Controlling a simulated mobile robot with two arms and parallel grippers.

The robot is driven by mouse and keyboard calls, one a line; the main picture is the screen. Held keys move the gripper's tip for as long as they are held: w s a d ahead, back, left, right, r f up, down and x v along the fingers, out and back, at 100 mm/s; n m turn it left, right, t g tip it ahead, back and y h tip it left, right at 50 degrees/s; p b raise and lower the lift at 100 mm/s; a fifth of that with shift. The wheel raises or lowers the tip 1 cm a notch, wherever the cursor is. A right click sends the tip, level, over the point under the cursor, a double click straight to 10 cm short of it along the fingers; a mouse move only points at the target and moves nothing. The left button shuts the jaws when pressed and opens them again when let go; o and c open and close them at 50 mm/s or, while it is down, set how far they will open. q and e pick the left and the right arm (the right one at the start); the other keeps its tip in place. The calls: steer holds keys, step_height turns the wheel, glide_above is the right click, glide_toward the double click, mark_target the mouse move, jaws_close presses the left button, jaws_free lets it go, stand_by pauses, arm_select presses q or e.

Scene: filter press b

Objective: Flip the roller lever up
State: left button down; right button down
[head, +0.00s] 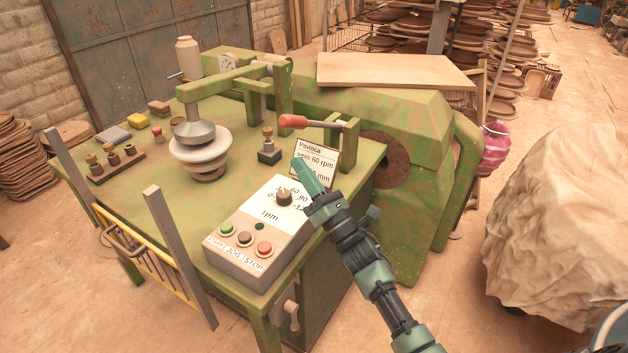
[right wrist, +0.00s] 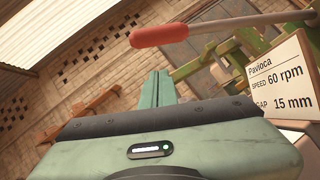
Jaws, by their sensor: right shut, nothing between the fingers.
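The roller lever, a grey rod with a red grip (head: 293,121), lies roughly level at the right rear of the green machine table. Its grip points left. In the right wrist view the red grip (right wrist: 160,34) shows above the fingertips, its rod running off to the right. My right gripper (head: 299,164) is shut and empty, with its fingers pointing up and left. It is in front of and below the grip in the head view, seemingly apart from it. The shut fingers also show in the right wrist view (right wrist: 158,82). My left gripper is not in view.
A sign card (head: 318,160) stands close beside the right fingers. A control box (head: 262,232) with buttons and a knob is in front. A white disc stack (head: 200,148) stands under a green arm. A wooden board (head: 392,71) lies on the green housing behind.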

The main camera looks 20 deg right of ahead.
steer(key=shift+w+d+r+p, duration=0.1)
steer(key=shift+w+r+p, duration=0.25)
steer(key=shift+w+r, duration=0.3)
steer(key=shift+w+d+r+p, duration=0.1)
steer(key=shift+w+r+p, duration=0.3)
steer(key=shift+r, duration=0.45)
steer(key=shift+w+d+r+p, duration=0.1)
steer(key=shift+w+r+p, duration=0.2)
steer(key=shift+w+r, duration=0.4)
steer(key=shift+s, duration=0.1)
